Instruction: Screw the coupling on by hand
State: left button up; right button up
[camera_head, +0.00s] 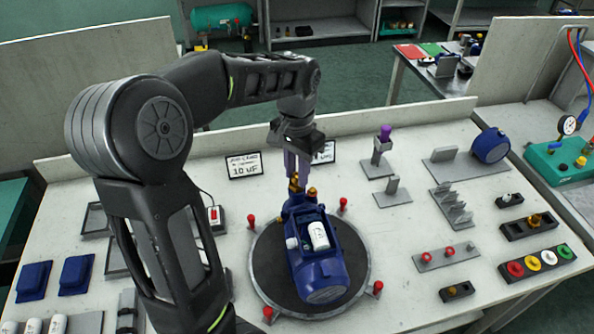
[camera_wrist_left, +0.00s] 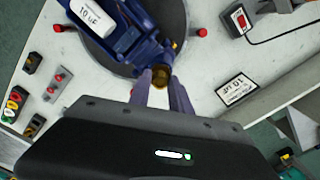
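The blue pump (camera_head: 318,262) with a white labelled cylinder on top lies on a dark round turntable (camera_head: 262,262). A brass coupling (camera_head: 294,184) is at the pump's far end. My left gripper (camera_head: 295,178) points down over that end; its fingers stand on either side of the coupling. In the left wrist view the brass coupling (camera_wrist_left: 161,77) sits between the fingertips (camera_wrist_left: 160,78), which appear to touch it. The fingers hide its sides, and whether it sits on a thread cannot be told. Another brass fitting (camera_head: 312,193) stands just beside it. My right gripper is not in view.
Red-topped pegs (camera_head: 343,204) stand around the turntable. A "10 uF" card (camera_head: 244,165) is behind it. Fixtures, a stepped rack (camera_head: 451,207) and a strip of coloured rings (camera_head: 537,263) stand to the right. Blue blocks (camera_head: 76,273) lie to the left.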

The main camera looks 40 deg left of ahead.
pick_arm(q)
grip_shut()
dwell(0.6)
jog(key=shift+f+m, duration=0.1)
jog(key=shift+m, duration=1.7)
jog(key=m, duration=0.3)
jog(key=shift+p, duration=0.3)
jog(key=shift+m, duration=0.4)
jog(key=m, duration=0.3)
